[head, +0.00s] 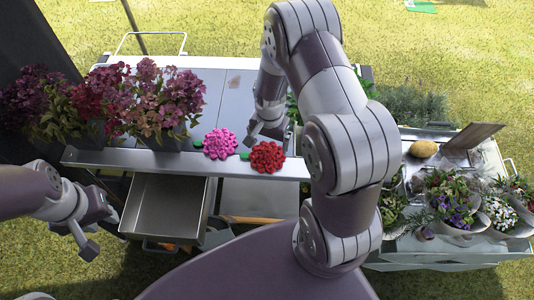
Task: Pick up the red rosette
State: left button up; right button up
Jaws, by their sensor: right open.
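The red rosette (267,157) lies near the front edge of the grey table, with a green leaf at its left. A pink rosette (220,143) lies just left of it, also with a green leaf. My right gripper (266,133) is open just behind the red rosette, and part of it is hidden by its own arm. I cannot tell whether a fingertip touches the rosette. My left gripper (97,233) hangs at the lower left, away from both rosettes, with its fingers apart and nothing seen between them.
Potted pink and dark red flowers (160,97) stand at the table's left. An open metal drawer (163,207) juts out below the front edge. A second cart (440,250) with potted plants and a yellowish round object (423,149) stands at the right.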

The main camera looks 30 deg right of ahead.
aim_at(267, 151)
jog(key=f, duration=0.2)
jog(key=a+f+p, duration=0.1)
jog(key=f, duration=0.1)
jog(key=shift+s+f, duration=0.1)
jog(key=shift+s, duration=0.1)
jog(key=shift+f, duration=0.35)
jog(key=shift+w+d+f, duration=0.1)
jog(key=shift+f, duration=0.05)
jog(key=c, duration=1.2)
jog(key=shift+r, duration=0.55)
notch_tip(267, 151, up, 3)
jog(key=shift+f+b, duration=0.1)
jog(key=shift+b, duration=0.35)
jog(key=s+d+r+b, duration=0.1)
jog(key=s+d+r, duration=0.4)
jog(key=s, duration=0.5)
notch_tip(267, 151, up, 2)
jog(key=shift+s+d+r, duration=0.1)
jog(key=shift+s+d, duration=0.1)
